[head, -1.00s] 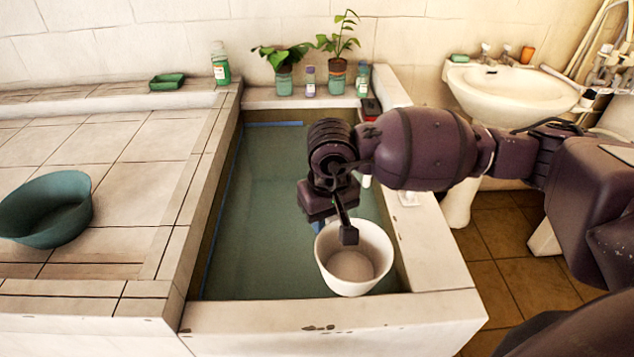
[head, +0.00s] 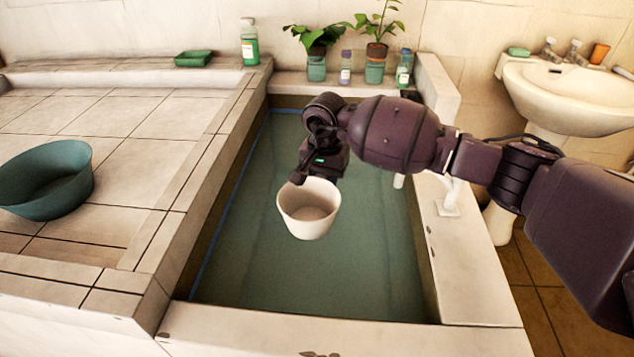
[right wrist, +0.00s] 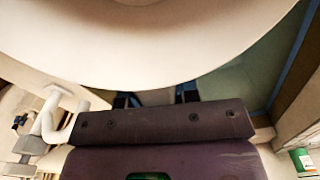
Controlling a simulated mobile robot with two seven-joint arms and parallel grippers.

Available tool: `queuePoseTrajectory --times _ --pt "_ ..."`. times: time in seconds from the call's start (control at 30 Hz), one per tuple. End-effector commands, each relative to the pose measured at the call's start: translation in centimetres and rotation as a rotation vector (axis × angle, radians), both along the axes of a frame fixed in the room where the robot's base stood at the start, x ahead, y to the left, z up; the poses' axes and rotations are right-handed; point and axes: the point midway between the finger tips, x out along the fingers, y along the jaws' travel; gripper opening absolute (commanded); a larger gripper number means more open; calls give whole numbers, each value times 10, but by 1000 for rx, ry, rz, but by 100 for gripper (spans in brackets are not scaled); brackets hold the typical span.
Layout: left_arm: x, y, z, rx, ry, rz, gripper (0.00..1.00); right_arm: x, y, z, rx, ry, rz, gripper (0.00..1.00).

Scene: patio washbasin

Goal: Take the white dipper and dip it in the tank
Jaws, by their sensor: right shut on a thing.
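The white dipper (head: 308,212) is a round white bucket-like cup, upright and open at the top, in the head view over the middle of the tank. My right gripper (head: 300,178) is shut on the dipper at its far rim side. In the right wrist view the dipper (right wrist: 150,45) fills the top, with the finger parts against its lower edge. The tank (head: 340,275) is a long basin of greenish water under the dipper. I cannot tell whether the dipper's base touches the water. My left gripper is not in view.
A green basin (head: 47,180) sits on the tiled ledge at left. Plants (head: 376,52), bottles (head: 250,42) and a green soap dish (head: 193,58) stand along the back. A white sink (head: 570,95) is at right. The tank's pale rim (head: 470,250) surrounds the water.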

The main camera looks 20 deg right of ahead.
Motion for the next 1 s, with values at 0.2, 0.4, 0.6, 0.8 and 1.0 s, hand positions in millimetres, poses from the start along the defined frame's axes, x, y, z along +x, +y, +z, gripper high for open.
queuePoseTrajectory --times 0.2,0.4,0.6,0.8,1.0 --pt "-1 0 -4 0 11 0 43 17 2 -15 -3 7 -59 0" --pt "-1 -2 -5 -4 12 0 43 17 1 -29 -49 -50 -59 0" --pt "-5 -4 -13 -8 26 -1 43 18 0 -58 -130 -147 -57 0" --pt "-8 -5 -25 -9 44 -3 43 19 -1 -86 -155 -178 -59 0" --pt "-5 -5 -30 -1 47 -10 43 19 -1 -112 -155 -176 -59 0"
